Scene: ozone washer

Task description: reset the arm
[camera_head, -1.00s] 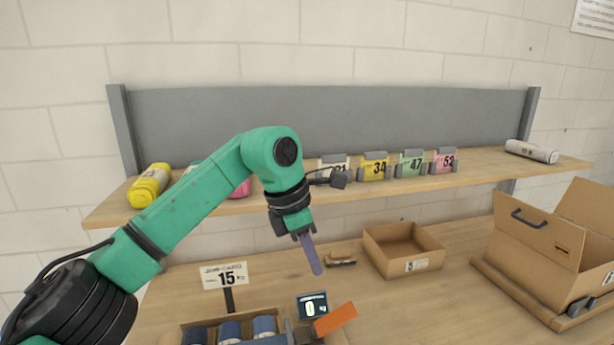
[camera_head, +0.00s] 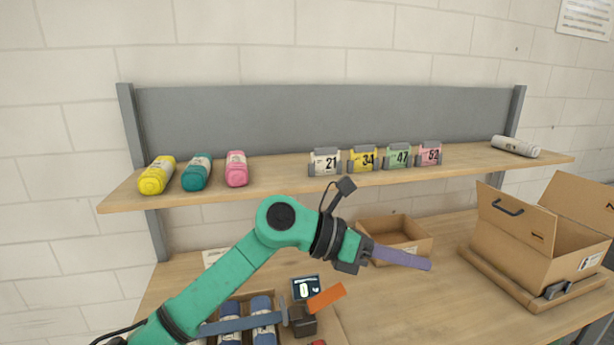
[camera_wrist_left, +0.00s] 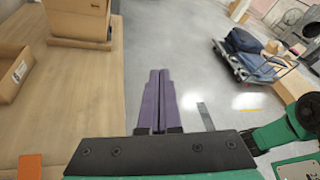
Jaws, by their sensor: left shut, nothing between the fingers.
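My left arm comes in from the lower left in the head view, low in front of the shelf. Its gripper (camera_head: 402,258) points to the right, with purple fingers closed together and empty. The fingers overlap the small open cardboard box (camera_head: 418,246) in the picture. In the left wrist view the two purple fingers (camera_wrist_left: 157,100) lie side by side near the table's edge, with nothing between them. I cannot identify my right gripper in either view.
The shelf (camera_head: 285,188) carries yellow, teal and pink bottles, numbered cards and a white cylinder. A large open carton (camera_head: 520,235) stands on the table at right. A crate of blue-labelled bottles (camera_head: 262,320) and a small display (camera_head: 306,288) are below the arm. Wrist view shows a loaded cart (camera_wrist_left: 250,60).

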